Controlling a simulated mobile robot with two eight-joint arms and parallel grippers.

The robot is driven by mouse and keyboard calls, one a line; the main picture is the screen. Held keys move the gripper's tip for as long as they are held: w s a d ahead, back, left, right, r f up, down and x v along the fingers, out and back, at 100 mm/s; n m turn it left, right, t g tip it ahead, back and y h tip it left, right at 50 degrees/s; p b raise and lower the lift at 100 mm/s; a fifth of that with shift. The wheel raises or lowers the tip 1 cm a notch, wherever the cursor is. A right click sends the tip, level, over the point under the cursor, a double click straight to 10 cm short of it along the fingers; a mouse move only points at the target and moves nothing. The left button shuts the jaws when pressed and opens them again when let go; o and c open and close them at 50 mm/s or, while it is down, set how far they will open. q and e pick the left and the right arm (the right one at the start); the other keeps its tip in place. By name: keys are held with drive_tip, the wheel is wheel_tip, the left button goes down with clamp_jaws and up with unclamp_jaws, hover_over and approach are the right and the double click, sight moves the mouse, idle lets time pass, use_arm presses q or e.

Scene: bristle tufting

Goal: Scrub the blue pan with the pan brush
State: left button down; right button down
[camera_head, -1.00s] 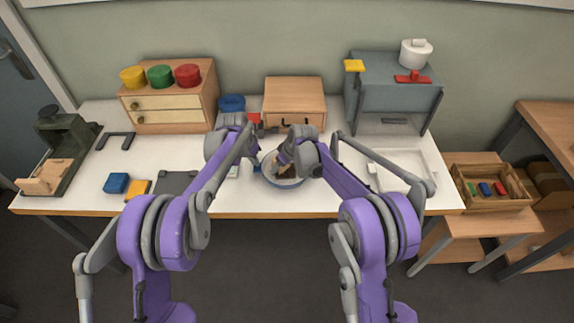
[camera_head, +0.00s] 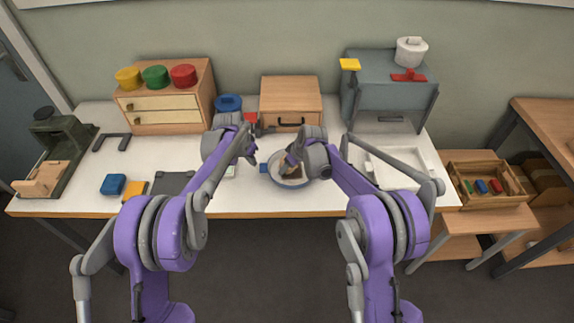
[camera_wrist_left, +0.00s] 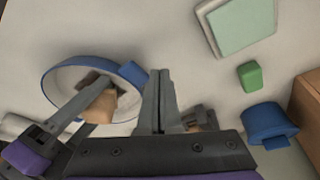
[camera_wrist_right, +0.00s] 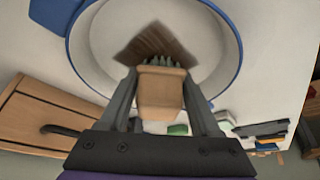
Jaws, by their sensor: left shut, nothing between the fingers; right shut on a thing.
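The blue-rimmed pan (camera_head: 290,188) with a pale inside lies on the table between my arms, its blue handle (camera_head: 264,168) pointing left. My right gripper (camera_wrist_right: 160,98) is shut on the wooden block of the pan brush (camera_wrist_right: 160,88) over the pan. Dark bristle tufts point at a brown patch (camera_wrist_right: 155,45) on the pan floor; I cannot tell whether they touch it. The brush also shows in the left wrist view (camera_wrist_left: 100,106). My left gripper (camera_head: 251,158) is shut and empty beside the pan's handle, apart from the pan; its closed fingers show in its wrist view (camera_wrist_left: 160,90).
A wooden drawer box (camera_head: 291,98) and a blue round container (camera_head: 228,103) stand behind. A white tray (camera_head: 415,170) lies right of the pan. A dark grey plate (camera_head: 174,183) and a blue block (camera_head: 113,184) lie left. The table's front edge is close.

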sight(275, 170)
use_arm(q)
drive_tip(key=shift+d, duration=0.1)
use_arm(e)
drive_tip(key=shift+s+a+f, duration=0.1)
drive_tip(key=shift+s+a, duration=0.1)
drive_tip(key=shift+a, duration=1.7)
drive_tip(key=shift+w+d, duration=0.2)
drive_tip(key=shift+d, duration=1.7)
drive_tip(key=shift+r, duration=0.25)
drive_tip(key=shift+r, duration=3.45)
use_arm(q)
wheel_tip(275, 170, up, 6)
